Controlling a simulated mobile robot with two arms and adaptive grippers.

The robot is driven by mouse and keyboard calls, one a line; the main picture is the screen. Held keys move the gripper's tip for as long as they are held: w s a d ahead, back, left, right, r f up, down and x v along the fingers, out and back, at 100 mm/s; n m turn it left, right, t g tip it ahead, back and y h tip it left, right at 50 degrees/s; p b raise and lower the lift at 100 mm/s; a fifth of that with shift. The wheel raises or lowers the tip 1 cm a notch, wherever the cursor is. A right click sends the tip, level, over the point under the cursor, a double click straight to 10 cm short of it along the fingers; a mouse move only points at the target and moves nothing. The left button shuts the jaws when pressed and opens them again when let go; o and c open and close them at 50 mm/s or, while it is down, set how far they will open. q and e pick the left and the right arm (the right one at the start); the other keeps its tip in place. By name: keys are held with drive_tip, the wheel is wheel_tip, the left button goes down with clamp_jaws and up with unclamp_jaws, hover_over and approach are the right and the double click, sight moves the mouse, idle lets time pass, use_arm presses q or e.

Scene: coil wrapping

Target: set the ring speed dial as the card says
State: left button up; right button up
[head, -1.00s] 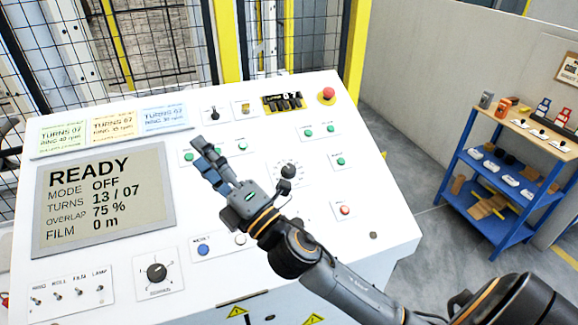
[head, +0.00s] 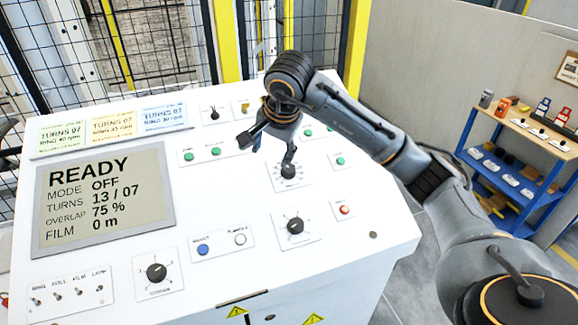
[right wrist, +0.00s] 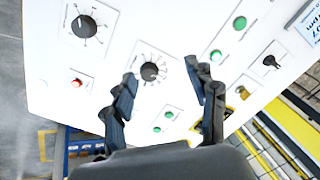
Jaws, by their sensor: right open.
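The white control panel (head: 110,275) carries several black dials. One dial (head: 289,170) with a ring of scale marks sits right of centre; it also shows in the right wrist view (right wrist: 149,71). A similar dial (head: 295,226) is just below it. Their labels are too small to read. Three cards, green-edged (head: 63,138), orange (head: 114,127) and blue (head: 164,115), stand at the top left with turns and ring rpm lines; the figures are blurry. My right gripper (head: 268,150) is open above the upper dial, pointing down. In the wrist view that dial appears between its fingertips (right wrist: 161,72).
A display (head: 105,198) reads READY, mode OFF. Green buttons (head: 215,151), a red button (head: 344,209), a blue button (head: 203,250) and toggle switches (head: 78,290) surround the dials. A mesh fence stands behind; a blue shelf cart (head: 500,190) is at right.

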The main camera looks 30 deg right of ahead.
sight(289, 168)
drive_tip(key=d+r+h, duration=0.2)
drive_tip(key=d, duration=0.3)
drive_tip(key=shift+g, duration=0.3)
drive_tip(key=p+x, duration=0.1)
drive_tip(key=x, duration=0.3)
drive_tip(key=p+x, duration=0.2)
drive_tip(key=x, duration=0.2)
drive_tip(key=p+x, duration=0.2)
drive_tip(key=x, duration=0.2)
drive_tip(key=shift+s+a+f, duration=0.1)
drive_tip(key=shift+a+f, duration=0.1)
drive_tip(key=shift+f, duration=0.25)
drive_tip(key=shift+d+f, duration=0.1)
drive_tip(key=shift+f, duration=0.25)
drive_tip(key=shift+c, duration=0.4)
drive_tip(key=c, duration=1.1)
